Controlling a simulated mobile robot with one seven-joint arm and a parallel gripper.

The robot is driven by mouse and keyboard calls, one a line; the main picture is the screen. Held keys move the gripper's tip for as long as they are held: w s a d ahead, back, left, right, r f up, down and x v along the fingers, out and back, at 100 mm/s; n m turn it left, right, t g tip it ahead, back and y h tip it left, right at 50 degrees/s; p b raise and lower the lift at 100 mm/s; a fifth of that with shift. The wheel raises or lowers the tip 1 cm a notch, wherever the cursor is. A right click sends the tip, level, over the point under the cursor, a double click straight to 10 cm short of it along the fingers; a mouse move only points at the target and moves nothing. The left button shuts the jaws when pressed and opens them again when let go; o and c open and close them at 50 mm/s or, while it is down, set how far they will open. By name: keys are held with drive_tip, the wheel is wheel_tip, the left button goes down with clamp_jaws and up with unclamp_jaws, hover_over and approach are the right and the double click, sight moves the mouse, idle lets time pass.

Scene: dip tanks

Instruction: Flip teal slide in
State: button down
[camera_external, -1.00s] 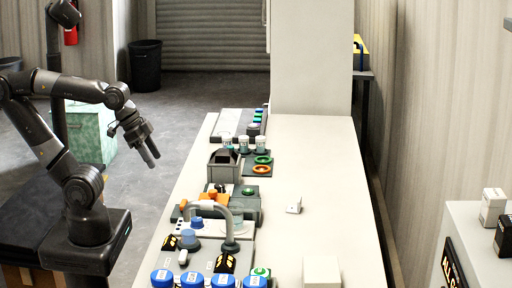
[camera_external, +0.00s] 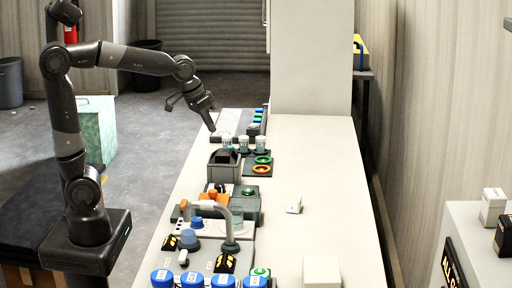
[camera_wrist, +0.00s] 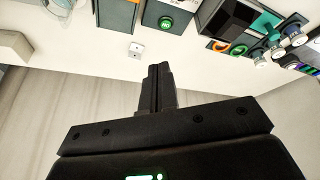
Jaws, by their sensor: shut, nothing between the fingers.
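My gripper (camera_external: 211,130) is shut and empty, pointing down above the far left part of the bench, beside the small jars. Its closed fingers show in the wrist view (camera_wrist: 159,68), with pale wall and bench behind them. A flat teal piece (camera_wrist: 264,23) lies between the dark box and the jars in the wrist view; I cannot tell if it is the slide. The dark box (camera_external: 224,165) stands mid-bench in the external view. Several small jars (camera_external: 244,145) stand behind it. Small blue and teal pieces (camera_external: 259,117) sit on the far grey tray.
A green ring (camera_external: 263,160) and an orange ring (camera_external: 261,170) lie right of the dark box. A white block (camera_external: 294,205) lies on the bench's mostly clear right side. A pillar (camera_external: 310,60) stands behind.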

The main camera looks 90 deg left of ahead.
drive_tip(key=w+a+f+n+g+y, duration=0.1)
drive_tip(key=w+a+f+n, duration=0.1)
drive_tip(key=a, duration=0.8)
drive_tip(key=w+a+f+n, duration=0.2)
drive_tip(key=a, duration=0.7)
drive_tip(key=a+f+n, duration=0.1)
drive_tip(key=a+f, duration=0.1)
drive_tip(key=a, duration=0.4)
drive_tip(key=s+a+f+n+g, duration=0.1)
drive_tip(key=a+f, duration=0.2)
drive_tip(key=a, duration=0.3)
drive_tip(key=s+a+f+n+g+y, duration=0.1)
drive_tip(key=a+f+n, duration=0.1)
drive_tip(key=a, duration=0.4)
drive_tip(key=shift+s+f, duration=0.25)
drive_tip(key=shift+f, duration=0.35)
drive_tip(key=x, duration=1)
drive_tip(key=shift+s, duration=0.1)
